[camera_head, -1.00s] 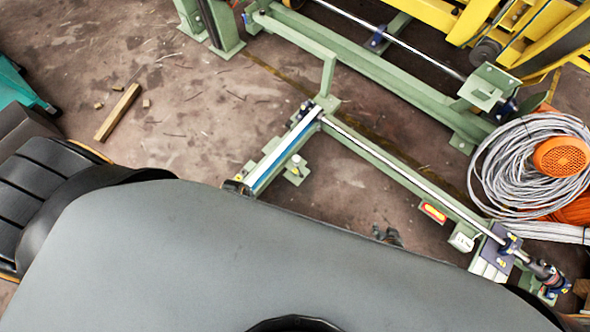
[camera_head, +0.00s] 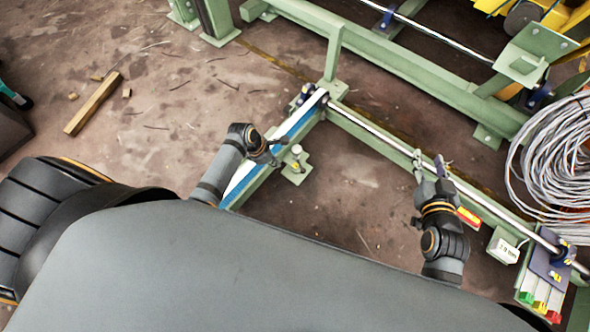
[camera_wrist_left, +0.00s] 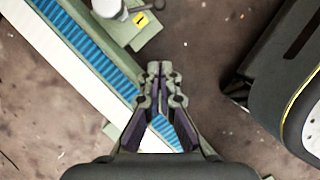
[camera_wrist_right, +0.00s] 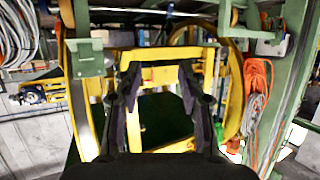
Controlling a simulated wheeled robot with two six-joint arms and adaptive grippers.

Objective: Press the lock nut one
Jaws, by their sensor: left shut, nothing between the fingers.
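A pale round knob (camera_head: 296,150), which looks like the lock nut, stands on a green bracket (camera_head: 295,172) beside the blue-and-white strip. In the left wrist view the knob (camera_wrist_left: 108,7) is at the top edge, partly cut off, with a yellow label marked 1 (camera_wrist_left: 141,19) next to it. My left gripper (camera_head: 278,153) is shut and empty, just left of the knob in the head view. Its closed fingertips (camera_wrist_left: 160,68) are apart from the knob. My right gripper (camera_head: 431,158) is open and empty near the metal rod; its fingers (camera_wrist_right: 162,75) also show spread in the right wrist view.
The green frame (camera_head: 385,155) carries a long metal rod. A cable coil (camera_head: 560,155) lies at the right. A wood piece (camera_head: 93,104) lies on open floor at left.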

